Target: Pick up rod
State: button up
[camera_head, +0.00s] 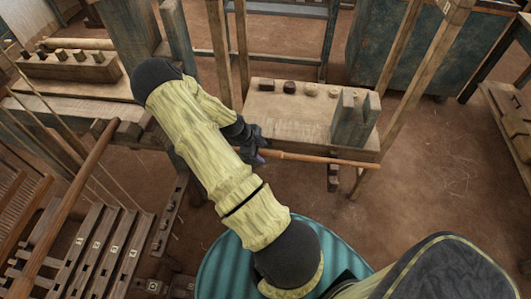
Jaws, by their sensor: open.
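A thin orange-brown rod (325,159) lies roughly level in front of the wooden bench, its right end reaching past the bench's front right corner. Its left end meets my gripper (257,153), near the middle of the picture. My gripper is dark and open at that end. I cannot tell whether the rod lies between the fingers or just beside them. My arm, in a pale yellow sleeve, comes over from the left and hides part of the scene beneath it.
The wooden bench (290,120) carries several small dark and pale pieces along its back and a greenish slotted block (354,120). Slanting posts (412,85) stand to its right. Loom frames and a long brown bar (70,200) crowd the left. Bare floor (440,190) is open at right.

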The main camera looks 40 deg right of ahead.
aim_at(262, 151)
jog(key=shift+w+d+f, duration=0.1)
jog(key=shift+f, duration=0.2)
jog(key=shift+s, duration=0.2)
jog(key=c, duration=0.3)
grip_shut()
notch_tip(262, 151, up, 10)
jog(key=shift+p, duration=0.4)
dwell(0.7)
